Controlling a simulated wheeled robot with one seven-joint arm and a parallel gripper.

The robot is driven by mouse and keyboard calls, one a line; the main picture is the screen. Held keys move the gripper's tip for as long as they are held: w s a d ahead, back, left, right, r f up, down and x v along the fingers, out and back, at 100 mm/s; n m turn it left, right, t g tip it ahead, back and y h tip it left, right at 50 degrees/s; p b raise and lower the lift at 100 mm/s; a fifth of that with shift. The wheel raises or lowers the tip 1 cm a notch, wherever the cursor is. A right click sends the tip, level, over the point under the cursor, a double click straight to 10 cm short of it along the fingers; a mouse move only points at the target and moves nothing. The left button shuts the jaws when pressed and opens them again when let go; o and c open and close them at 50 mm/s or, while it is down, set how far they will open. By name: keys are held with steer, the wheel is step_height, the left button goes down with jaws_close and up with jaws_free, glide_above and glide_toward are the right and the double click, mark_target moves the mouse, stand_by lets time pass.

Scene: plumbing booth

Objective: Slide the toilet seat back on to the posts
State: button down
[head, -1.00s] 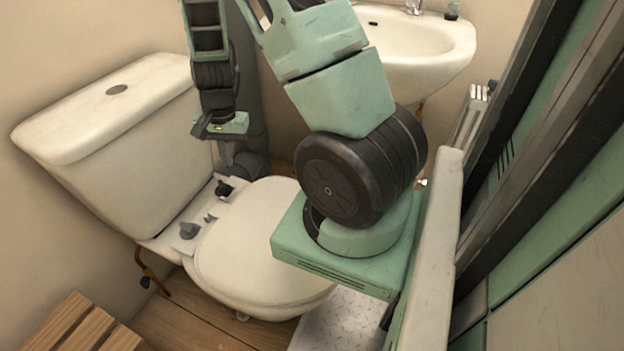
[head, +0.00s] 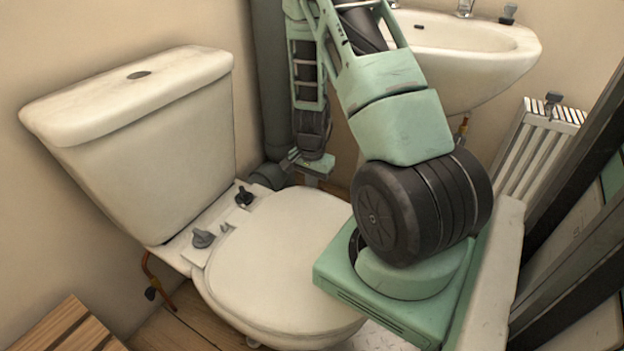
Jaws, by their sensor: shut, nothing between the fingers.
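The white toilet seat (head: 285,255) lies flat with its lid down on the toilet bowl (head: 230,313). Two dark grey posts stand on the ledge behind it: a near post (head: 203,239) and a far post (head: 243,197). The seat's rear edge is in front of both posts, close to them; I cannot tell whether they touch. My gripper (head: 290,159) is beyond the far rear side of the seat, right of the far post. It is small here, looks shut and holds nothing. I cannot tell its exact height.
The cistern (head: 160,145) stands behind the seat against the wall. A grey waste pipe (head: 271,80) rises behind my gripper. The basin (head: 480,55) is at the back right, with a radiator (head: 540,150) below it. A slatted wooden piece (head: 70,328) is at front left.

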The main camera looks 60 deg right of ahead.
steer(key=shift+f, duration=0.45)
steer(key=shift+a, duration=0.1)
steer(key=shift+s+a, duration=0.1)
steer(key=shift+a, duration=0.95)
steer(key=shift+r, duration=0.1)
step_height(320, 180, up, 10)
steer(key=p, duration=1)
